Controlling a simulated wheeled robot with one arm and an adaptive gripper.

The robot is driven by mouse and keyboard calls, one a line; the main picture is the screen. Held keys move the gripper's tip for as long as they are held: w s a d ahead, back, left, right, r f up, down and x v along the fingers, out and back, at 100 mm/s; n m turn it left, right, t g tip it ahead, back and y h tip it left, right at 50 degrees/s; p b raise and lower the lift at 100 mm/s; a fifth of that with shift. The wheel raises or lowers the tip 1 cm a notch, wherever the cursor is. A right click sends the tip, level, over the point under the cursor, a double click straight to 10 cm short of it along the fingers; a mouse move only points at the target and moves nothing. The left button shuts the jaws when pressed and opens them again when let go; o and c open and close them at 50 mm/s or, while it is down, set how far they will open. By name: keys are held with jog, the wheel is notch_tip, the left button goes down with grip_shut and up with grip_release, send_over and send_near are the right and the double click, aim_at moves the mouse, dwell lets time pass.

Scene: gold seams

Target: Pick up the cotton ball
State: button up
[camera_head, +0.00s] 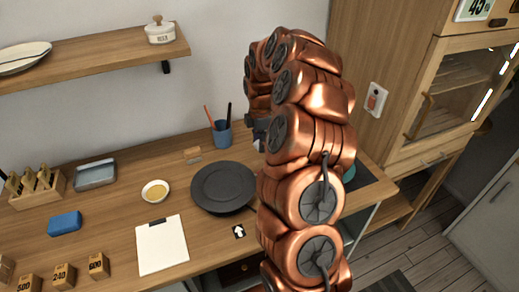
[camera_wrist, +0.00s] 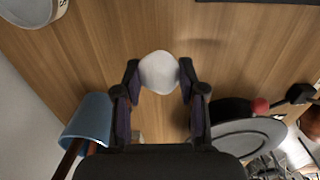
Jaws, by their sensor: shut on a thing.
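The cotton ball (camera_wrist: 159,66) is a white, rounded lump in the wrist view. My gripper (camera_wrist: 159,78) is shut on it, with one dark fingertip against each side. Wooden tabletop (camera_wrist: 110,45) shows behind the ball, and a faint shadow lies on the wood to the right, apart from the ball. The exact height above the table cannot be told. In the head view my copper-coloured arm hides the ball and most of the gripper.
A blue cup (camera_head: 222,133) with pens stands at the back, close to the gripper in the wrist view (camera_wrist: 90,115). A dark plate (camera_head: 222,186), a small bowl (camera_head: 146,190) and a clipboard (camera_head: 162,252) lie left of my arm. A shelf (camera_head: 100,57) hangs above.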

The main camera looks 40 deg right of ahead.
jog(key=s+b, duration=0.1)
jog(key=s, duration=0.4)
jog(key=s+b, duration=0.2)
jog(key=s, duration=0.3)
jog(key=s+r+b, duration=0.1)
jog(key=s, duration=0.3)
jog(key=shift+s+r, duration=0.1)
jog(key=shift+s, duration=0.3)
jog(key=shift+s+r+b, duration=0.1)
jog(key=shift+s+b, duration=0.2)
jog(key=shift+s, duration=0.3)
jog(key=shift+o, duration=0.6)
jog(key=c, duration=0.5)
jog(key=shift+o, duration=0.2)
